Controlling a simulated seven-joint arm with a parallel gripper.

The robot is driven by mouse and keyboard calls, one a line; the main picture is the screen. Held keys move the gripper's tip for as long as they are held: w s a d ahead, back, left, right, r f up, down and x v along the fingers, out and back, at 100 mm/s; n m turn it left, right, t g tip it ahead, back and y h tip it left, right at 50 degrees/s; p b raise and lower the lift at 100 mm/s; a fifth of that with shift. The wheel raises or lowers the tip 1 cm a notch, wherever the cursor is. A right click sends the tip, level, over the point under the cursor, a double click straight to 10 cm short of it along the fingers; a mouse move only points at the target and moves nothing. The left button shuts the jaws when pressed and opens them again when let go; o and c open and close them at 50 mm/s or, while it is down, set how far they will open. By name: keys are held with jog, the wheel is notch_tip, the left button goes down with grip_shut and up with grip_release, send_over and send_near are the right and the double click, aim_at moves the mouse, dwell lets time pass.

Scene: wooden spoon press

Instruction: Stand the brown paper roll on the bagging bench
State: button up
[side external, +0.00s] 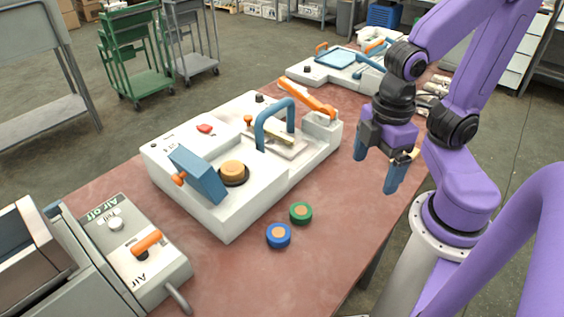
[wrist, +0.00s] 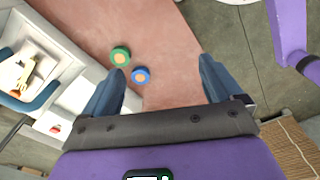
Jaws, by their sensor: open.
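My gripper (side external: 377,164) is open and empty, with blue fingers pointing down above the right edge of the red-brown table (side external: 335,235). In the wrist view its fingers (wrist: 162,75) are spread wide with nothing between them. I cannot make out a brown paper roll in either view. A brown ribbed surface (wrist: 290,148) is cut off at the lower right of the wrist view; I cannot tell what it is. I cannot tell which surface is the bagging bench; a grey metal table (side external: 45,113) stands at the far left.
A white press (side external: 225,215) with blue and orange handles fills the table's middle. A green-rimmed disc (side external: 300,212) and a blue-rimmed disc (side external: 279,235) lie before it. Pale cylindrical pieces (side external: 432,90) lie behind my gripper. A control box (side external: 125,240) stands at left.

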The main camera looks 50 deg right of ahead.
jog(key=shift+w, duration=0.1)
notch_tip(320, 180, up, 4)
jog(key=n, duration=0.6)
send_over(232, 167)
jog(key=f, duration=1.1)
jog(key=shift+d+f, duration=0.2)
jog(key=shift+a+f, duration=0.2)
jog(key=shift+f, duration=2.75)
jog(key=c, duration=1.2)
jog(key=shift+c, duration=0.2)
jog(key=shift+r, duration=0.15)
